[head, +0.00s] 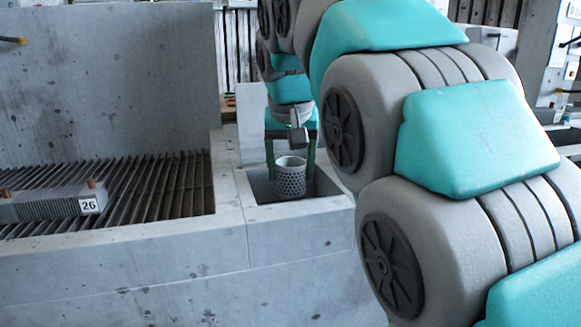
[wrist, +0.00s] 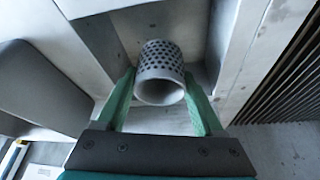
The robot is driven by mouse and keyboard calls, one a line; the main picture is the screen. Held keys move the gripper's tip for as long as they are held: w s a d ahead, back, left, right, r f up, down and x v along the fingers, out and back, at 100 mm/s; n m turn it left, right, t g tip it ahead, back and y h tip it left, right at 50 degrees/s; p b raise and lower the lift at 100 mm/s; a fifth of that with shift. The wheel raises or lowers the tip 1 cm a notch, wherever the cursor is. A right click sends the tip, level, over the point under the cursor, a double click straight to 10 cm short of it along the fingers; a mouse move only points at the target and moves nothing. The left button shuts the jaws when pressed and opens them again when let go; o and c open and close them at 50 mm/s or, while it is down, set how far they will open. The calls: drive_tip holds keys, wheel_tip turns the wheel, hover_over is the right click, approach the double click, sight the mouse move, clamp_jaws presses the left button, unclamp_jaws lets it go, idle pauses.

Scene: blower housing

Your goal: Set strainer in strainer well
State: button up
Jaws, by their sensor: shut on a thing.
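The strainer (head: 290,182) is a light grey perforated cylinder with an open rim. It is upright and at least partly inside the strainer well (head: 325,187), a square recess in the concrete. My gripper (head: 291,172) points down with one green finger on each side of the strainer and is shut on it. In the wrist view the strainer (wrist: 161,70) sits between the fingertips (wrist: 164,88), with the well walls (wrist: 100,40) around it. I cannot tell whether its base touches the well floor.
A slatted grate (head: 160,190) lies in the larger basin to the left, with a finned grey block marked 26 (head: 45,205) on it. A tall concrete panel (head: 110,80) stands behind the grate. A concrete ledge (head: 235,200) separates grate and well.

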sight(291, 171)
drive_tip(key=shift+f, duration=0.15)
drive_tip(key=shift+f+b, duration=0.7)
drive_tip(key=shift+f, duration=0.55)
drive_tip(key=shift+f, duration=0.25)
drive_tip(key=shift+f+b, duration=0.6)
drive_tip(key=shift+f, duration=0.45)
drive_tip(key=shift+f, duration=0.1)
drive_tip(key=o, duration=1.5)
drive_tip(key=shift+v, duration=3.9)
